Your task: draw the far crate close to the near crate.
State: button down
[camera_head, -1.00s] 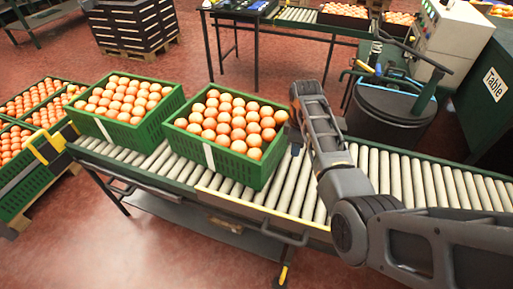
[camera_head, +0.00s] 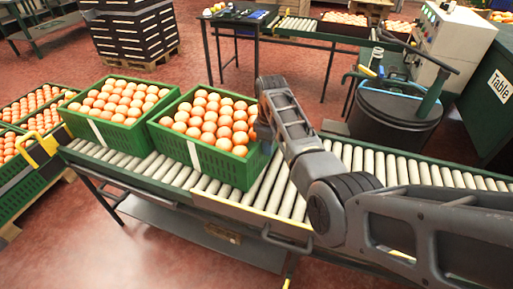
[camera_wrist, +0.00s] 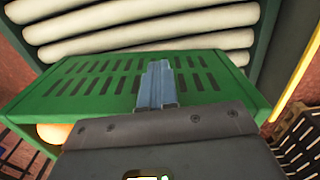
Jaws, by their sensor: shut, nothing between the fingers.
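Two green crates full of eggs stand side by side on the roller conveyor (camera_head: 350,155), a narrow gap between them. The left crate (camera_head: 122,137) and the right crate (camera_head: 228,168) each have a white strip on the front. In the head view my arm reaches to the right side of the right crate, hiding part of it and my fingertips. In the wrist view my gripper (camera_wrist: 155,82) is shut and empty, its fingers against or just over the slotted green wall (camera_wrist: 85,85) of that crate. I cannot tell whether they touch.
Bare rollers run right of the right crate. Stacked egg crates (camera_head: 22,150) stand at the left end of the conveyor. A dark round bin (camera_head: 395,110) stands behind the conveyor at right. A black crate stack (camera_head: 135,40) is on the floor behind.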

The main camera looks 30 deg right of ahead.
jog(key=shift+w+a+f+b, duration=0.15)
jog(key=shift+w+a+b, duration=0.7)
jog(key=shift+w, duration=0.3)
jog(key=shift+w+a+r, duration=0.25)
jog(key=shift+w+a, duration=0.2)
jog(key=shift+a, duration=0.05)
jog(key=shift+r, duration=0.1)
jog(key=p, duration=0.2)
notch_tip(320, 180, up, 12)
jog(key=p, duration=1)
send_over(255, 143)
jog(key=d, duration=0.3)
jog(key=shift+s+f, duration=0.15)
jog(key=shift+f, duration=0.05)
